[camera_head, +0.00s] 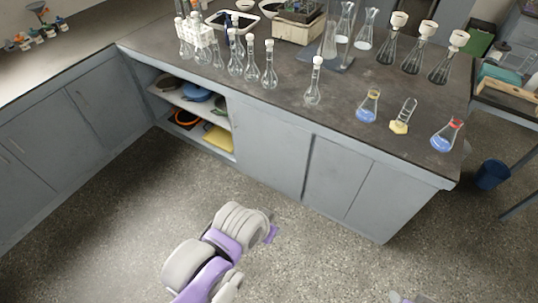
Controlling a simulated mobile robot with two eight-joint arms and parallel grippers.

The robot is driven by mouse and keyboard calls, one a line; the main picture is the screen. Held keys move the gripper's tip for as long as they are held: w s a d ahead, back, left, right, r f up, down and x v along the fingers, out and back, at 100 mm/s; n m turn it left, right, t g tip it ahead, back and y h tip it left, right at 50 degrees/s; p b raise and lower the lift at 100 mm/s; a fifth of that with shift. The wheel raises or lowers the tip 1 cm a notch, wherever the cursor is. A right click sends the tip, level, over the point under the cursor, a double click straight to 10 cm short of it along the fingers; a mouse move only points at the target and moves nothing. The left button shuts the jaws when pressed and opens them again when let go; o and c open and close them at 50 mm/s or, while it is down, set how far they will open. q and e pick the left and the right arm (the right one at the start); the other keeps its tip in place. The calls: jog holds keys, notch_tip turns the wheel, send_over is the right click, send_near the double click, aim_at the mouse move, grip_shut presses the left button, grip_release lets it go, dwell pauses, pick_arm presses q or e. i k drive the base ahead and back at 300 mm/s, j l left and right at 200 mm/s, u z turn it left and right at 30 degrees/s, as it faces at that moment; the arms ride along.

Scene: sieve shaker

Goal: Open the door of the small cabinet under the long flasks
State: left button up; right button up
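Several long-necked flasks with white stoppers (251,68) stand along the counter's left and middle part. Below them, the grey front has an open shelf bay at the left and, right of it, a flat grey cabinet door (268,152) that looks shut. I cannot make out a clear handle on it. My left arm reaches up from the bottom, and its purple gripper (271,234) is over the floor, in front of and apart from the cabinet. Its fingers are mostly hidden, so open or shut cannot be told. A small piece of my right arm shows at the bottom edge.
The open bay's shelf (186,101) holds blue, orange and yellow items. More grey doors (340,174) continue to the right. Conical flasks (446,135) stand near the counter's right end. A blue bin (491,175) is at the right. The floor (330,255) before the cabinets is clear.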

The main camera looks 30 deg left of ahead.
aim_at(273, 150)
jog(key=u, duration=0.6)
jog(key=j+u, duration=0.1)
jog(key=u, duration=0.3)
jog(key=i+u, duration=0.15)
jog(key=u, duration=0.65)
jog(key=i+u, duration=0.15)
jog(key=u, duration=0.25)
jog(key=i, duration=0.8)
jog(key=l+u, duration=0.05)
